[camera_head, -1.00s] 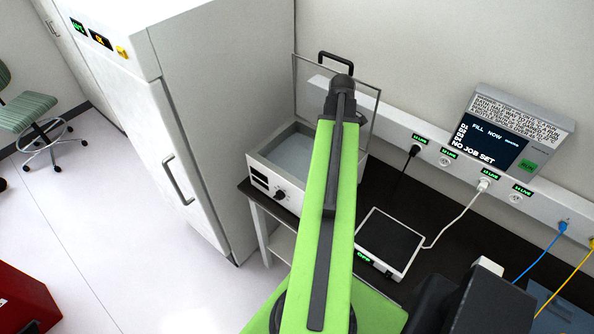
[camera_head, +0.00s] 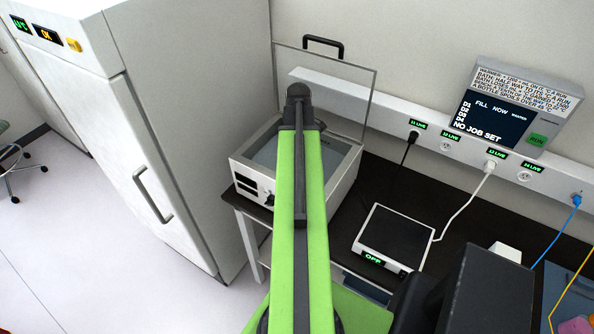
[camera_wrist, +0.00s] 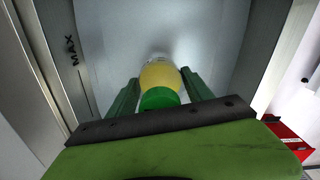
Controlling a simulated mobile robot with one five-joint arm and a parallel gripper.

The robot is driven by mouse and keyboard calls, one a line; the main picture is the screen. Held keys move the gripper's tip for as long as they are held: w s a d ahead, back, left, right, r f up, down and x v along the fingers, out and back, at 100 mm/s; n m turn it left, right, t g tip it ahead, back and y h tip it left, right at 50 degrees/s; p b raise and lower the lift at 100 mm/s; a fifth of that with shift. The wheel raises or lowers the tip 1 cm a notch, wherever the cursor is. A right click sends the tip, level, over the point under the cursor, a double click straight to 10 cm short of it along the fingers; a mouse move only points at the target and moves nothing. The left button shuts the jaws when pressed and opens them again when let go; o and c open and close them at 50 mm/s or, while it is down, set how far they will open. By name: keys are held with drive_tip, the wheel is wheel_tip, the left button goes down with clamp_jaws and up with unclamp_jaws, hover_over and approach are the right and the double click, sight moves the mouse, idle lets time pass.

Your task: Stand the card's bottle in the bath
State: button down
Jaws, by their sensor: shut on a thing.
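The bath (camera_head: 330,197) is a white box with an open, clear lid at its back and water inside. It stands on the black bench beside the tall white cabinet. In the wrist view, my gripper (camera_wrist: 160,90) is shut on a bottle (camera_wrist: 160,76) with yellow contents and a green cap. The bottle is between the two green fingers, over the bath's grey-blue inside (camera_wrist: 210,35). A MAX mark shows on the bath wall at left. I cannot tell whether the bottle touches the bath floor. In the head view, my arm hides the gripper and bottle.
The tall white cabinet (camera_head: 140,110) stands left of the bath. A flat plate device reading OFF (camera_head: 395,238) lies to the right, with a white cable. A wall panel (camera_head: 510,115) reads NO JOB SET. The raised lid (camera_head: 345,85) stands behind the bath.

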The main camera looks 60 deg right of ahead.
wheel_tip(320, 180, down, 4)
drive_tip(key=b, duration=0.4)
drive_tip(key=shift+r, duration=0.25)
drive_tip(key=shift+f, duration=0.2)
drive_tip(key=shift+c, duration=2.1)
unclamp_jaws()
drive_tip(key=shift+r, duration=0.1)
wheel_tip(320, 180, up, 12)
drive_tip(key=p, duration=1.2)
drive_tip(key=shift+r+p, duration=0.2)
drive_tip(key=shift+p, duration=0.15)
drive_tip(key=shift+f, duration=0.1)
